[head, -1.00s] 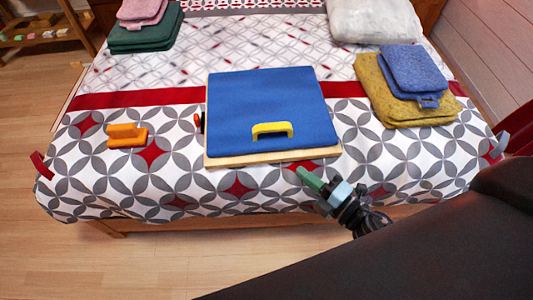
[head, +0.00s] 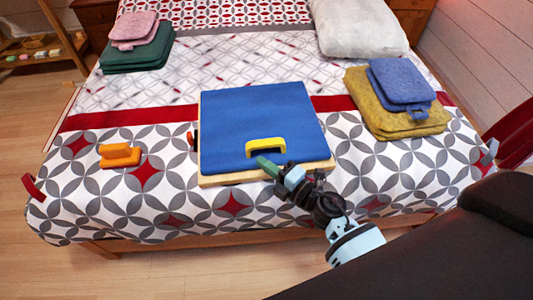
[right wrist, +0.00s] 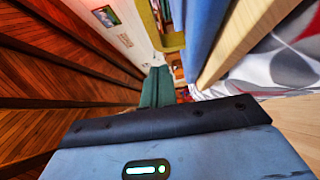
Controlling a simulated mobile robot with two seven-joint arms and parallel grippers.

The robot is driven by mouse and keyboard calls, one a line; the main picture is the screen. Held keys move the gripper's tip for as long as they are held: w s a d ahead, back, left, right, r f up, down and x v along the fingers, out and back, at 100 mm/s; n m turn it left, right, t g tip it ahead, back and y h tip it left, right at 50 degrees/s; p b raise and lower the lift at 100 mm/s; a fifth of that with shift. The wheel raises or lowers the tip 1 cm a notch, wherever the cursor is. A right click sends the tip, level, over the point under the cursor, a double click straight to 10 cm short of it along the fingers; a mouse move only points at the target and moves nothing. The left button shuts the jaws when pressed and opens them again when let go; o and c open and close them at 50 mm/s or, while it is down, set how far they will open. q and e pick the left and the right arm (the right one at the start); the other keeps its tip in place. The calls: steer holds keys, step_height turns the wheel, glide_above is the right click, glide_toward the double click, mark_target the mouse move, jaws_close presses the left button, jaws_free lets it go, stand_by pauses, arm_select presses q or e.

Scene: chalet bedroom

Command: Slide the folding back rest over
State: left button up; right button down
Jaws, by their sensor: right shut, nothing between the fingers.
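The folding back rest lies flat on the bed, a blue padded panel (head: 255,115) on a pale wooden base (head: 225,179) with a yellow handle (head: 266,146) near its front edge. My right gripper (head: 262,162), with green fingertips, is shut and empty just in front of the handle, over the panel's front edge. Whether it touches the panel is unclear. In the right wrist view the green fingers (right wrist: 157,90) point toward the yellow handle (right wrist: 173,42), with the blue panel (right wrist: 205,18) beside it. My left gripper is not in view.
An orange handled block (head: 120,155) sits on the bed (head: 95,205) to the left. Yellow towels (head: 385,118) with blue ones on top lie to the right. Green and pink towels (head: 140,52) and a white pillow (head: 355,28) are farther back.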

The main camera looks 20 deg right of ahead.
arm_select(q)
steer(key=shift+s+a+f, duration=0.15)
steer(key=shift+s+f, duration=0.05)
arm_select(e)
steer(key=shift+w+d, duration=0.35)
steer(key=shift+w, duration=0.45)
steer(key=shift+w+d, duration=0.3)
steer(key=shift+w, duration=0.45)
